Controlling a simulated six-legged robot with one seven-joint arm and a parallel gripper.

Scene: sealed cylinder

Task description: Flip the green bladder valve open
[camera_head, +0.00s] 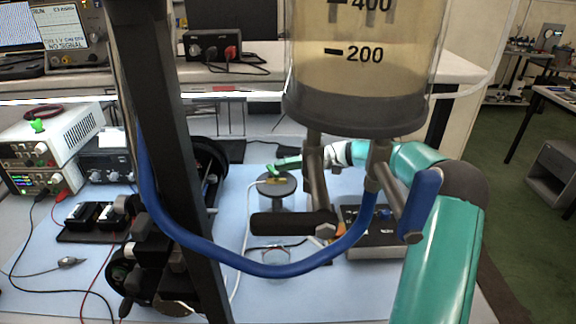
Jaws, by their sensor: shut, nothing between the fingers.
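A small green lever (284,166), which looks like the green bladder valve, shows above a dark round cap (277,184) on a clear vessel near the middle. It points out to the left, and its right end is hidden behind the grey fitting under the big cylinder. My teal arm reaches in from the right behind the cylinder. My gripper (338,153) shows partly as a white and grey end, just right of that fitting and to the right of the green lever. It is shut and empty. Its fingertips are largely hidden, so I cannot tell whether they touch the lever.
A large clear cylinder (365,75) of yellowish liquid hangs in front, with black (293,223) and blue (421,203) handles below. A blue hose (270,268) loops left to a dark upright post (165,130). Power supplies (45,140) stand left.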

